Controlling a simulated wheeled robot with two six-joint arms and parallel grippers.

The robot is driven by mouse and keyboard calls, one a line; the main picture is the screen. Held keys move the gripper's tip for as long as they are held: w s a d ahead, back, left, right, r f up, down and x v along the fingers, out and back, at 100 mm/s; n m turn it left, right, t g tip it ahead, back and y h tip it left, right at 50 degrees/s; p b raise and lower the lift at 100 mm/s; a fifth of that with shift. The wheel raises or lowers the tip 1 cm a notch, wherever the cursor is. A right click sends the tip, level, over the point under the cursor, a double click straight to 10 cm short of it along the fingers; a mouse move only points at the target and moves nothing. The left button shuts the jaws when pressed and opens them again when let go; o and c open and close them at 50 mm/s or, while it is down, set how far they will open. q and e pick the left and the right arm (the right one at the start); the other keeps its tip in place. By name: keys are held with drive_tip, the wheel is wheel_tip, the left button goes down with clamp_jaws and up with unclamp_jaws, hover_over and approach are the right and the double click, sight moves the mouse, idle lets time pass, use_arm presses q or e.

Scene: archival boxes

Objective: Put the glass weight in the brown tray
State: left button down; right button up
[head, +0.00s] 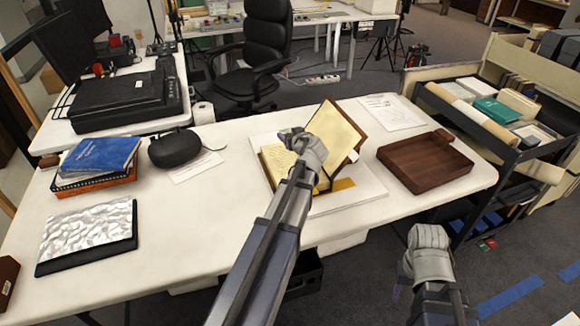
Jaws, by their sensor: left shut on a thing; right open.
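The brown tray (408,178) lies on the right part of the white table. My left gripper (289,137) is over the open book (338,133), left of the tray. It is shut on a small grey-green piece at its fingertips, which looks like the glass weight (285,132); the gripper hides most of it. I cannot tell whether the piece still touches the page. My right gripper (428,236) is open and empty, in front of the table's near edge, below the tray in the picture.
The book rests on a white board (355,196) with a yellow strip. A paper sheet (391,111) lies behind the tray. A loaded cart (500,120) stands close on the right. A black case (174,148), blue folder (100,156) and silvery crumpled sheet (88,230) are at left.

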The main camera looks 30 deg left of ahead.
sight(290, 163)
use_arm(q)
wheel_tip(290, 163, down, 10)
drive_tip(key=b, duration=0.9)
drive_tip(key=shift+r+b, duration=0.25)
drive_tip(key=shift+b, duration=0.05)
drive_tip(key=shift+f, duration=0.15)
drive_tip(key=shift+f, duration=0.15)
drive_tip(key=shift+c, duration=0.6)
unclamp_jaws()
